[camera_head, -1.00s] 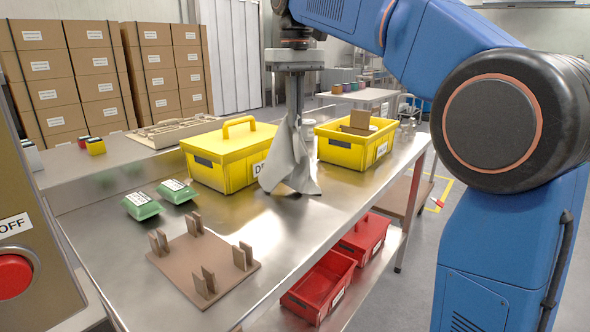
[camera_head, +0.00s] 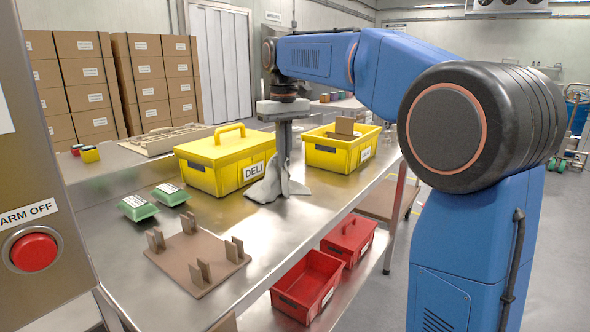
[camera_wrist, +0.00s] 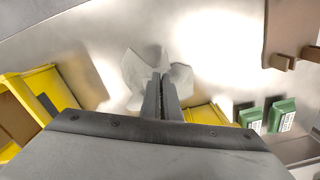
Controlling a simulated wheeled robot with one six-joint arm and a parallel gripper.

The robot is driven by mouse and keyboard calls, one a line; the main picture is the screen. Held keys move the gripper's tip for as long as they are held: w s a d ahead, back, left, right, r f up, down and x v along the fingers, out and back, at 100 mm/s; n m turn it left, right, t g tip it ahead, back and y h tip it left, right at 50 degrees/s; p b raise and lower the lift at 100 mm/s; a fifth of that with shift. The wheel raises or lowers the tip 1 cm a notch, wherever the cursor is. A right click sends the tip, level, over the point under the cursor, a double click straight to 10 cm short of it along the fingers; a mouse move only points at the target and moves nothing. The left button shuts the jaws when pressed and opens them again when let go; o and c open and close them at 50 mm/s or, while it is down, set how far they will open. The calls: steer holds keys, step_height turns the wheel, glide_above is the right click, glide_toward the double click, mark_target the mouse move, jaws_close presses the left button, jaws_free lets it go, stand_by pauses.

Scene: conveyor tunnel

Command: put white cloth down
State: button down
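The white cloth (camera_head: 270,188) is crumpled on the steel table, in front of the yellow DELI box. Its lower folds touch the table top and part of it stands up around the fingers. My gripper (camera_head: 284,160) points straight down into the cloth. In the wrist view the two fingers (camera_wrist: 162,100) are close together, with the cloth (camera_wrist: 140,72) bunched at their tips and spread on both sides. The fingertips themselves are partly hidden by the cloth.
The yellow DELI box (camera_head: 212,178) stands close behind left, and an open yellow bin (camera_head: 328,157) behind right. Green packs (camera_head: 138,208) and a brown pegged board (camera_head: 188,275) lie left and front. Red bins (camera_head: 305,290) sit below. The table (camera_head: 265,235) is clear in front of the cloth.

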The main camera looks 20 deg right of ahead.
steer(key=shift+f, duration=1.7)
steer(key=c, duration=1.3)
jaws_free()
step_height(320, 180, up, 18)
steer(key=shift+f, duration=0.25)
